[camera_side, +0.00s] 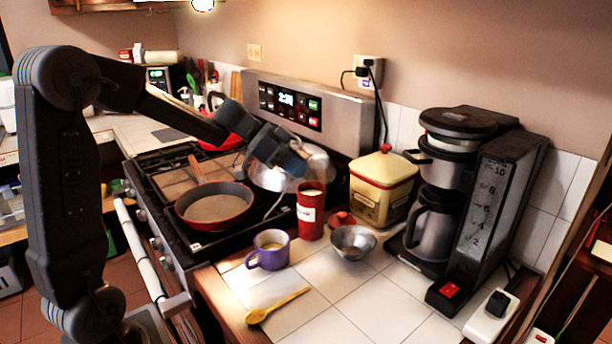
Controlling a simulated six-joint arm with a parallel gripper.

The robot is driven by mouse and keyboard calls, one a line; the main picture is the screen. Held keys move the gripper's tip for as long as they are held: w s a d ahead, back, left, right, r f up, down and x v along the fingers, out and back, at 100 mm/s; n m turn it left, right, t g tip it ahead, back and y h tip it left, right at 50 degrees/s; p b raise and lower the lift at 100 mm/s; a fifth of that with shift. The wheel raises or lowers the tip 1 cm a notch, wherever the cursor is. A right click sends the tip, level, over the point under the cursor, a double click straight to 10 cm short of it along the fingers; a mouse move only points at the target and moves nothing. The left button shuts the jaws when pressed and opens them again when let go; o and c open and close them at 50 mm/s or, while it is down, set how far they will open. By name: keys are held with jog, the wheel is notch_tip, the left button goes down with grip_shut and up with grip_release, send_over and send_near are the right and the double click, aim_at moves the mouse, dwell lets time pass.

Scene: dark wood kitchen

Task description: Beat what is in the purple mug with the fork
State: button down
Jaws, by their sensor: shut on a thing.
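The purple mug (278,257) stands upright on the white tiled counter, with its handle to the left and something yellow inside. My gripper (289,168) is above and behind the mug in the picture, over the edge of the stove, and is shut. A thin dark line slants down below it towards the mug and looks like the fork (275,207), though it is hard to make out against the stove. Its lower end appears to be outside the mug's contents.
A red canister (311,220) stands close behind the mug on the right. A metal bowl (353,245) is further right, and a wooden spoon (278,307) lies in front. A red pan (213,206) sits on the stove. A coffee maker (470,210) stands at the right.

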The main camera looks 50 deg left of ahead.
notch_tip(320, 180, down, 11)
dwell(1.0)
jog(key=shift+d, duration=0.15)
